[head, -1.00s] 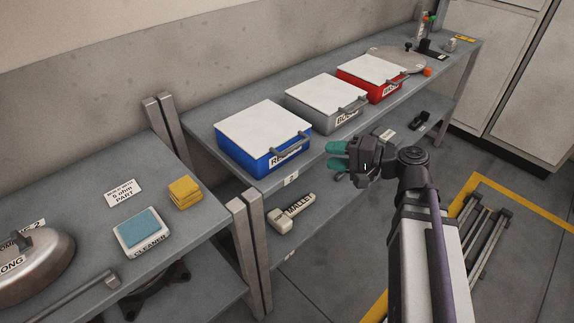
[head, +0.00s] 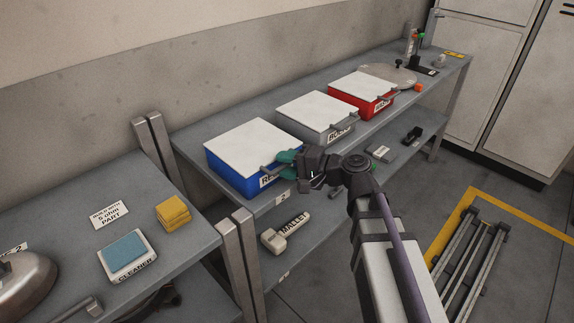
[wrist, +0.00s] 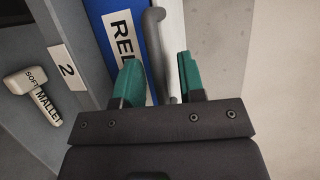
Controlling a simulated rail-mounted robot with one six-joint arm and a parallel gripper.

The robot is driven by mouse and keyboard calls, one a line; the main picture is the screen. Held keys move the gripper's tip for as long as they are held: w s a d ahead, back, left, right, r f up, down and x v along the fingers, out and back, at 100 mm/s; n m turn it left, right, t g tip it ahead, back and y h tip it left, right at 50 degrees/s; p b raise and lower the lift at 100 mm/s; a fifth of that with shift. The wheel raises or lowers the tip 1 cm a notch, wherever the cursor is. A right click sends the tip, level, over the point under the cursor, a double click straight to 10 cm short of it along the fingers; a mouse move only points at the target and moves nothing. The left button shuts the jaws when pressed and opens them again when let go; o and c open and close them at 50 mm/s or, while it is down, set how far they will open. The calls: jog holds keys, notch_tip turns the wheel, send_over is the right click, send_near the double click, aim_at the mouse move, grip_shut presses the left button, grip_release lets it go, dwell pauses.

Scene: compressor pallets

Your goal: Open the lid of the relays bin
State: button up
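The relays bin (head: 228,174) is blue and sits at the near end of the long bench in the head view. Its white lid (head: 250,146) lies flat and closed. Its grey bar handle (wrist: 154,35) also shows in the wrist view, beside the partly hidden label (wrist: 124,38) reading "REL". My gripper (head: 286,163) is at the bin's front, by the handle's right end. In the wrist view my gripper (wrist: 160,80) is open, with one teal finger on each side of the handle and gaps still visible. I cannot tell how deep the handle sits between the fingers.
A grey bin (head: 312,123) and a red bin (head: 375,108) stand farther along the bench. A soft mallet (head: 285,233) lies on the lower shelf. Metal posts (head: 238,262) stand between this bench and the near left one.

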grip_shut()
dwell(0.4)
